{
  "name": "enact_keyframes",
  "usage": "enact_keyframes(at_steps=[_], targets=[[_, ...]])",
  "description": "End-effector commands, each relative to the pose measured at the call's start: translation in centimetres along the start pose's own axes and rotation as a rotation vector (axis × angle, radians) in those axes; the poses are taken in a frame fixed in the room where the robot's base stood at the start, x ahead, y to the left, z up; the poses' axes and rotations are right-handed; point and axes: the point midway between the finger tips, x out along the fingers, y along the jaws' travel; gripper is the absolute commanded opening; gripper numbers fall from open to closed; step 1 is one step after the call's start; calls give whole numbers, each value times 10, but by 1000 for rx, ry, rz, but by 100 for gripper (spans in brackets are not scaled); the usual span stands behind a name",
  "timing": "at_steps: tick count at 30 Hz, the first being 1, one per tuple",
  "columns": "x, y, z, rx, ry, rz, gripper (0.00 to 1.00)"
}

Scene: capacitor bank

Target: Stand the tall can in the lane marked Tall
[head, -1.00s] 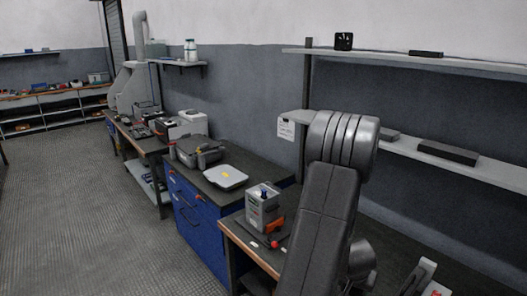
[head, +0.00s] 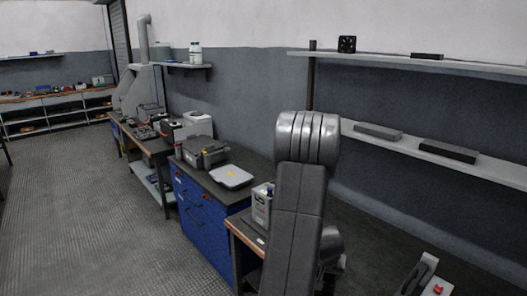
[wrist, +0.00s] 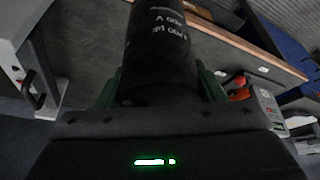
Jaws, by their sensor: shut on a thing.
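The tall can (wrist: 157,40) is a black cylinder with white printing on its side. In the wrist view it stands out between the green fingers of my gripper (wrist: 160,86), which is shut on it. Its far end runs past the top of that view. In the head view my arm hides the gripper and the can. I cannot make out a lane marked Tall in either view.
A dark bench top with a wooden edge (wrist: 225,38) lies beyond the can. A grey instrument (head: 262,206) is partly hidden by my arm, beside a blue cabinet (head: 205,205). Wall shelves (head: 400,140) hold dark boxes. The floor (head: 90,200) at left is clear.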

Motion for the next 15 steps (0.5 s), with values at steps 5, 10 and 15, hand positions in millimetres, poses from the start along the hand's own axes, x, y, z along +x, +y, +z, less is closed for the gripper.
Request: enact_keyframes(at_steps=[5,10,15], targets=[[-4,-66,-12,-109,8,-45,16],[-11,-127,-13,-204,8,-91,16],[-18,-176,-8,-278,4,-130,16]])
